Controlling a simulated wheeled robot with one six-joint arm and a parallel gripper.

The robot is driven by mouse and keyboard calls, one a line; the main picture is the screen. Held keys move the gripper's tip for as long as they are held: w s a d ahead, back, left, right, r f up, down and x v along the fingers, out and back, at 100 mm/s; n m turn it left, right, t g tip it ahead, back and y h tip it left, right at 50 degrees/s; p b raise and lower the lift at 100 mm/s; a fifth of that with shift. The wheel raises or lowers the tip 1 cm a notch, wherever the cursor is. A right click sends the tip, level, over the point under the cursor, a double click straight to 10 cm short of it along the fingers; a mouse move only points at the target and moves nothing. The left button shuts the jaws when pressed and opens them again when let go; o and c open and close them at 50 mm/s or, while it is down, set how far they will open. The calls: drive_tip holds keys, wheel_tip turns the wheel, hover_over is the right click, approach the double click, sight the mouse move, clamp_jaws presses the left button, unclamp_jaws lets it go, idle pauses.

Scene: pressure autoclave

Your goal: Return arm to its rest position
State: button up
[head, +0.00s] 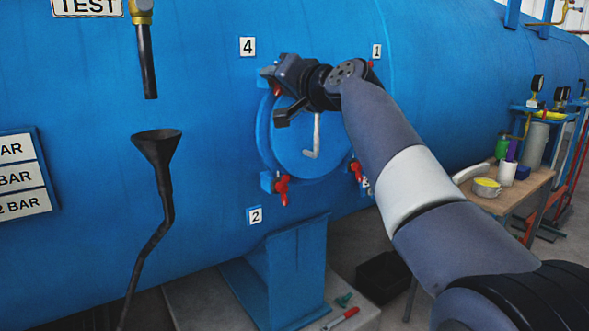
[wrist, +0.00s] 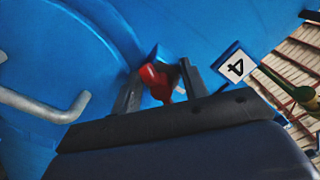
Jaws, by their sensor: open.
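My gripper (head: 273,94) is at the upper left rim of the round blue hatch (head: 318,152) on the tank, by the number 4 plate (head: 247,46). In the wrist view, its two fingers (wrist: 160,88) are apart, with a red clamp handle (wrist: 154,83) showing between them. I cannot tell whether a finger touches it. My arm (head: 413,190) reaches from the lower right across to the hatch. The bent grey hatch handle (head: 316,138) shows below my gripper and at the left of the wrist view (wrist: 45,107).
More red clamp handles stand at the hatch's lower left (head: 282,190) and lower right (head: 356,170). A black funnel (head: 157,146) with a long pipe is at left. A wooden table (head: 512,190) with a pot (head: 487,187) stands at right. A red marker (head: 341,318) lies below.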

drive_tip(key=m+p, duration=0.2)
drive_tip(key=m, duration=0.1)
drive_tip(key=m+p, duration=0.1)
drive_tip(key=m, duration=0.1)
drive_tip(key=shift+r, duration=0.3)
drive_tip(key=shift+f+m+p, duration=0.1)
drive_tip(key=shift+m+p, duration=0.8)
drive_tip(key=shift+m, duration=1)
drive_tip(key=shift+s, duration=0.1)
